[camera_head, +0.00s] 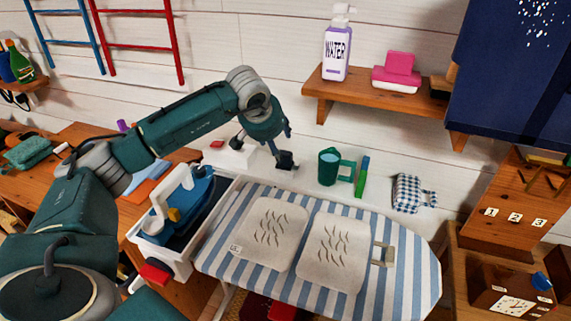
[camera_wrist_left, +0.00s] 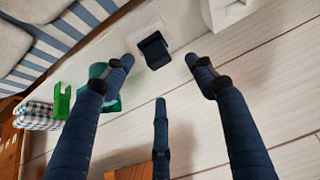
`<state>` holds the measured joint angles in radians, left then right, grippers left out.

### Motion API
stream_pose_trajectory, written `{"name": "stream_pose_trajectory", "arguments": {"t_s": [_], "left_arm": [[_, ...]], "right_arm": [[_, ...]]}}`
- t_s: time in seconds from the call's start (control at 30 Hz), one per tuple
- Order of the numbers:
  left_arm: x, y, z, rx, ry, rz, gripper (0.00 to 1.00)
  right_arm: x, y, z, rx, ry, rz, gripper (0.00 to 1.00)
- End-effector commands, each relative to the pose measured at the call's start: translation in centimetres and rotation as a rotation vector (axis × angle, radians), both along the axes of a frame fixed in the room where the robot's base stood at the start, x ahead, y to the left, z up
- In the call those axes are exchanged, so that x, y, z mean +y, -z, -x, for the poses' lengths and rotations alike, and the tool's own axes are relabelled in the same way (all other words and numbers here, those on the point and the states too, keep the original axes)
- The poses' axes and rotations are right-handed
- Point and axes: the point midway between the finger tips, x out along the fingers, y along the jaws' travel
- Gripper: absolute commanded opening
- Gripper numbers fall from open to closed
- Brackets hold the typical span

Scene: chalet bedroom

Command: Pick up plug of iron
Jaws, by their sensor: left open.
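The iron (camera_head: 186,203), blue and white, stands in a white tray (camera_head: 150,250) left of the ironing board. A small dark plug (camera_head: 286,160) sits at a pale plate on the white wall, behind the board. It also shows in the left wrist view (camera_wrist_left: 153,50), beyond the fingertips. Its cord is not clear. My left gripper (camera_head: 265,140) is just above and beside the plug, fingers spread around empty space. In the left wrist view its fingers (camera_wrist_left: 160,76) are wide apart, with the plug roughly between and ahead of them. My right gripper is out of view.
The striped ironing board (camera_head: 410,285) carries two pale pads. A green mug (camera_head: 329,167), a green block (camera_head: 361,178) and a checked cloth item (camera_head: 412,193) are right of the plug. A white box (camera_head: 230,153) is left. A wooden shelf (camera_head: 375,96) juts out above.

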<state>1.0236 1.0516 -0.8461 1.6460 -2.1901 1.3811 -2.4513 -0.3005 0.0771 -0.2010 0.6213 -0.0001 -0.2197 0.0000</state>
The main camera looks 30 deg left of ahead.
Motion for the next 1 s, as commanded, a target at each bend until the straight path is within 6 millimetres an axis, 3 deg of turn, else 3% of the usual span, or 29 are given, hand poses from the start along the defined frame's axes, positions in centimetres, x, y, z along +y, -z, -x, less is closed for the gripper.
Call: {"name": "stream_pose_trajectory", "arguments": {"t_s": [0.03, 0.1, 0.33, 0.6, 0.93, 1.0], "left_arm": [[0.0, 1.4, -0.5, 0.001, 0.000, 0.003, 0.56], [0.1, 2.2, -1.1, 0.001, 0.000, 0.004, 0.56], [0.2, 3.5, -2.2, -0.001, 0.001, 0.007, 0.56], [0.6, 6.6, -4.7, -0.001, 0.000, 0.007, 0.56], [0.7, 7.0, -5.2, -0.001, 0.002, 0.006, 0.56], [0.7, 7.0, -5.2, -0.001, 0.002, 0.006, 0.46]], "right_arm": [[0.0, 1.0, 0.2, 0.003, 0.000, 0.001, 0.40], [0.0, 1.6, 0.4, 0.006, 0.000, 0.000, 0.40], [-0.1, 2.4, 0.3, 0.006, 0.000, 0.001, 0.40], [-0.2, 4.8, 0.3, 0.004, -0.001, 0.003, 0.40], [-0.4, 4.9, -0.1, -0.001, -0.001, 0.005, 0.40], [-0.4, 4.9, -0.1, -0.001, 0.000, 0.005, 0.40]]}}
